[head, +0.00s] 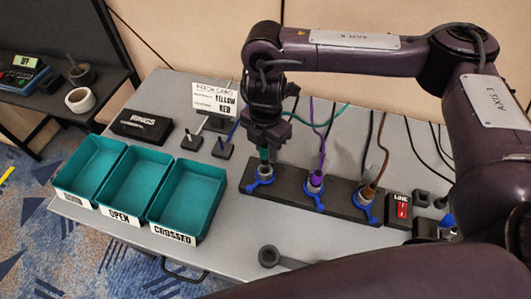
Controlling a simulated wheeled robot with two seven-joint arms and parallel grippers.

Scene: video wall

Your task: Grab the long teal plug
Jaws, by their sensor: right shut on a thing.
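The long teal plug (264,155) stands upright in the leftmost socket of a black socket strip (292,199), with a blue ring (259,184) around its base. A teal cable runs from its top toward the back right. My right gripper (265,142) is directly above, pointing down, and is shut on the upper part of the teal plug. The gripper hides the plug's top. My left gripper is not in view.
Three teal bins (188,194) stand left. A red-switched box (398,208) is right. A black RINGS box (142,126) and small stands are behind the bins.

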